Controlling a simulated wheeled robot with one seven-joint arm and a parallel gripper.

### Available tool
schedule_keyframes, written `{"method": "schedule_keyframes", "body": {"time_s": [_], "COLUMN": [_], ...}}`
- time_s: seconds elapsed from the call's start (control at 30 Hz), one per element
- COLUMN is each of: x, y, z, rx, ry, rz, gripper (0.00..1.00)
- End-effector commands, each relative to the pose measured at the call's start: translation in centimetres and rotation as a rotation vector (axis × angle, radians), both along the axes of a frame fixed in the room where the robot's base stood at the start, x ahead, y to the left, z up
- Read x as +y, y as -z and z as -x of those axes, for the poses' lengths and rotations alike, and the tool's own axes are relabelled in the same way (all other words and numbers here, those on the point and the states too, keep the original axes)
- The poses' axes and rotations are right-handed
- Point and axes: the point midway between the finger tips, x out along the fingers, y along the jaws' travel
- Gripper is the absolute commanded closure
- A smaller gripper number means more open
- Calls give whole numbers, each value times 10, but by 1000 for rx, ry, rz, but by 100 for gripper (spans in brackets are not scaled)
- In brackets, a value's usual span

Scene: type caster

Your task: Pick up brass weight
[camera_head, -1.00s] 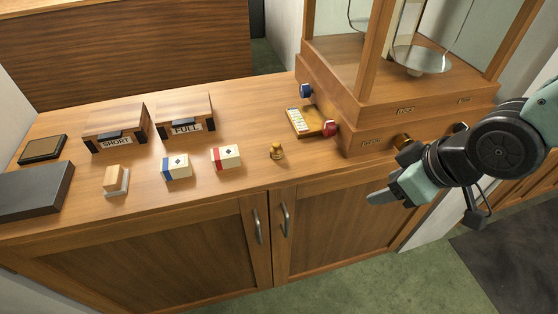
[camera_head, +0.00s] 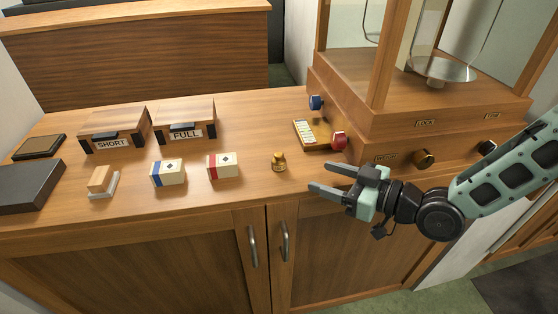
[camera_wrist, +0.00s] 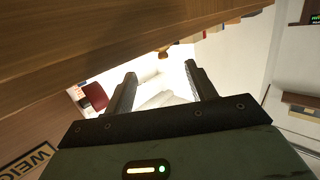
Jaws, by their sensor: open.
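The small brass weight (camera_head: 279,162) stands upright on the wooden counter, right of the red-striped box, in the head view. My gripper (camera_head: 322,178) is open and empty, just right of and nearer the front than the weight, with its fingers pointing left. They are apart from the weight. In the wrist view the two open fingers (camera_wrist: 160,90) show nothing between them but bright background. A small brass-coloured thing (camera_wrist: 163,51), probably the weight, shows beyond them at the counter's edge.
A blue-striped box (camera_head: 168,173) and a red-striped box (camera_head: 224,167) stand left of the weight. A glass-sided balance case (camera_head: 420,112) with a red knob (camera_head: 338,141) and a blue knob (camera_head: 316,102) rises at right.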

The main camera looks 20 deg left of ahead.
Motion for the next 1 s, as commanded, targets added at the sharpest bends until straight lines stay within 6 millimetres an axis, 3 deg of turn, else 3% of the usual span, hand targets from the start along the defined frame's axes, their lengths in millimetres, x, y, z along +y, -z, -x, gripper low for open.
{"method": "schedule_keyframes", "body": {"time_s": [0.23,0.47,0.8,1.0], "x": [44,60,103,107], "y": [6,9,14,15], "z": [-10,-14,-23,-24], "rx": [0,0,0,0], "ry": [-1,-1,0,0], "rz": [1,1,1,1], "gripper": [44,44,44,44]}}
